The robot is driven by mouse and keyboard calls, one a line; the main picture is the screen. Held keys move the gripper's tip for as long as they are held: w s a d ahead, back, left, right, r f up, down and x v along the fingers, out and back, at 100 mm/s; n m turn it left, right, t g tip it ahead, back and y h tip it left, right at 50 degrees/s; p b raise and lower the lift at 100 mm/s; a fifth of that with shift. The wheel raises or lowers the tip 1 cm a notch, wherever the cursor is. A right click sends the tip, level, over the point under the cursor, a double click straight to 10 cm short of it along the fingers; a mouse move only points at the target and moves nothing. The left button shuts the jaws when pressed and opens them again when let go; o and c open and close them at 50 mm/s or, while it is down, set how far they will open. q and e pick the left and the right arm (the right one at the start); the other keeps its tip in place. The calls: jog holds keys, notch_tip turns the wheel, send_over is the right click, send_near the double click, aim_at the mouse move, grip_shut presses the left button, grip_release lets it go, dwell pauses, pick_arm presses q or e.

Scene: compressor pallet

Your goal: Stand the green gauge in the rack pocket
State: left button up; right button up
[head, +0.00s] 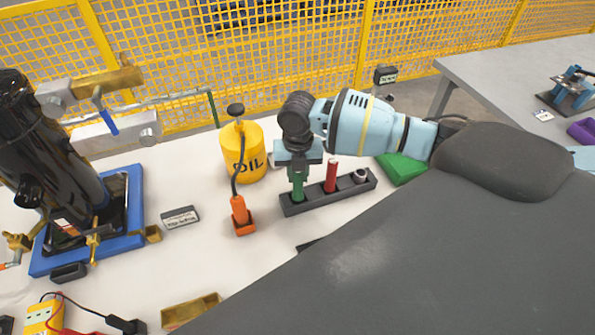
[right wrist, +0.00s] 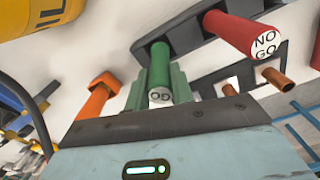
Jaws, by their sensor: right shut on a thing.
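The green gauge (head: 297,189) is at the left end of the dark rack (head: 327,191). My right gripper (head: 298,175) comes down over it from above and is shut on it. In the right wrist view the gauge (right wrist: 160,72) shows its round labelled end between the green fingers, and its far end meets the rack (right wrist: 197,36). Its lower end is at the end pocket, but how deep it sits is hidden. The red gauge (head: 331,175), marked NO GO in the right wrist view (right wrist: 243,34), stands in the rack beside it. My left gripper is not in view.
A yellow oil can (head: 243,152) and an orange tool (head: 240,215) stand left of the rack. A green block (head: 402,168) lies to its right. The black compressor cylinder (head: 45,150) on its blue base is at the far left.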

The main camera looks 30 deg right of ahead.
jog(key=shift+f, duration=0.3)
jog(key=o, duration=1.1)
jog(key=shift+c, duration=0.2)
notch_tip(320, 180, up, 8)
jog(key=shift+f, duration=0.1)
